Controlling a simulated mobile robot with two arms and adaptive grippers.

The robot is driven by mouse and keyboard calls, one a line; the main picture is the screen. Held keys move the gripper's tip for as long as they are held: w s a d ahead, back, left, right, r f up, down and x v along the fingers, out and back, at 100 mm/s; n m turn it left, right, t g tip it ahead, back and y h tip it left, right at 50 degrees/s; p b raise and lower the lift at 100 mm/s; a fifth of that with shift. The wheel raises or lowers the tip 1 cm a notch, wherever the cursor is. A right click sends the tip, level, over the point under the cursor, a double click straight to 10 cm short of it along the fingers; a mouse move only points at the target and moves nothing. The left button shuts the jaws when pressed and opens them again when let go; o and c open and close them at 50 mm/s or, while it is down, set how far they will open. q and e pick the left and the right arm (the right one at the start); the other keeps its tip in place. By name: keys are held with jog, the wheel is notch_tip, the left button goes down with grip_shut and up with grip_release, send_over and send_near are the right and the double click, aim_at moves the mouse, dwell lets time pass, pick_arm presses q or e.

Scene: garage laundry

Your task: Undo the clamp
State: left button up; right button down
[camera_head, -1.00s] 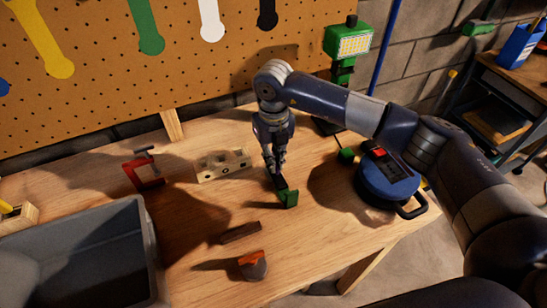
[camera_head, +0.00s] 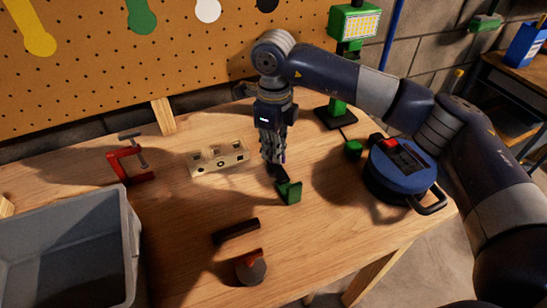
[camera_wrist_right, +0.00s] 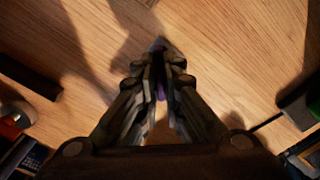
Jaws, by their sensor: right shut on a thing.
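A red C-clamp with a grey screw (camera_head: 130,163) stands on the wooden workbench at the left in the head view, well apart from my right gripper. My right gripper (camera_head: 273,158) points down over the middle of the bench. In the right wrist view its fingers (camera_wrist_right: 160,75) are close together around a small, narrow purplish thing (camera_wrist_right: 161,92), mostly hidden by them. In the head view a green block with a dark part (camera_head: 289,191) lies just below the fingertips. I cannot tell whether they touch it. My left gripper is not in view.
A drilled wooden block (camera_head: 218,158) lies between the clamp and my right gripper. A grey bin (camera_head: 128,235) is at the front left. A dark bar (camera_head: 235,231) and an orange-handled tool (camera_head: 250,268) lie in front.

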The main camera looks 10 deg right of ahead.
jog(key=shift+s+f+n+b, duration=0.1)
jog(key=shift+f+n+b, duration=0.1)
jog(key=shift+n+b, duration=0.75)
jog(key=shift+s+f+n+b, duration=0.15)
jog(key=shift+n+b, duration=0.4)
jog(key=shift+n, duration=0.7)
jog(key=c, duration=1.7)
grip_release()
jog(key=shift+w, duration=0.15)
jog(key=shift+r, duration=0.15)
notch_tip(320, 180, up, 12)
jog(key=shift+w, duration=0.1)
